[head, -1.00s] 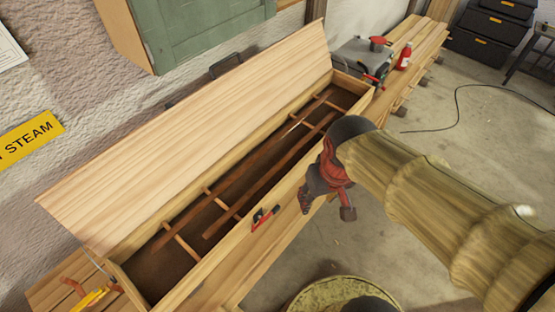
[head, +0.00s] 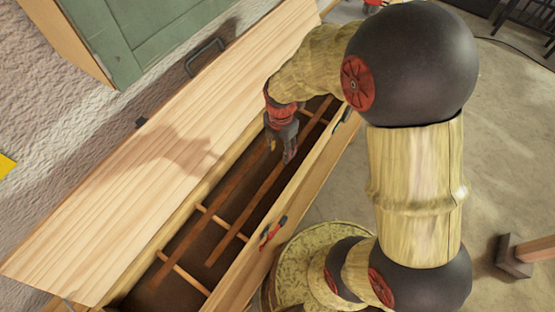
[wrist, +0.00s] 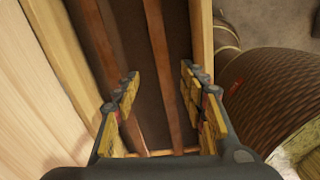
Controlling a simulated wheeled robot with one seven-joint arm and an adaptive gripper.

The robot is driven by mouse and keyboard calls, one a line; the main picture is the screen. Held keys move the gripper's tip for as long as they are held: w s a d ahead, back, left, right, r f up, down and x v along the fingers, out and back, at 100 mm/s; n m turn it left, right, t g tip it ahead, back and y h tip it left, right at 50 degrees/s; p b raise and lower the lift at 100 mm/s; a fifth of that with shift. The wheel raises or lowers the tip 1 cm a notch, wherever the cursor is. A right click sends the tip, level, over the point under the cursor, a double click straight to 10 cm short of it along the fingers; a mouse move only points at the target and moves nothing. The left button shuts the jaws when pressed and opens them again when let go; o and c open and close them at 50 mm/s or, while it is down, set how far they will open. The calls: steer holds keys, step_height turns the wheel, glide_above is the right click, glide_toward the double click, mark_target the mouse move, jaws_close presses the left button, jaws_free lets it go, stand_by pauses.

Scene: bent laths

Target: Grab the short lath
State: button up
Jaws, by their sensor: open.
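The short lath (head: 236,224) is a dark brown strip lying on thin crossbars inside the long wooden box, on the side near the front wall. The longer lath (head: 200,235) lies beside it, nearer the lid. My gripper (head: 283,154) is over the box, pointing down, open and empty. In the wrist view the short lath (wrist: 158,60) runs between the two open fingers (wrist: 162,80), and the left finger overlaps the longer lath (wrist: 108,55). I cannot tell how high the fingertips are above the laths.
The box's lid (head: 150,170) stands open along the wall side. The front wall (head: 300,190) of the box carries a red and black fitting (head: 272,232). A crossbar (wrist: 165,153) shows beneath the gripper.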

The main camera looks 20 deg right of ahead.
mark_target(280, 167)
steer(key=shift+f+n, duration=0.35)
steer(key=shift+n, duration=0.45)
steer(key=shift+s+f, duration=0.2)
steer(key=shift+f, duration=1.6)
steer(key=shift+s+f, duration=0.15)
steer(key=shift+f, duration=1.6)
jaws_close()
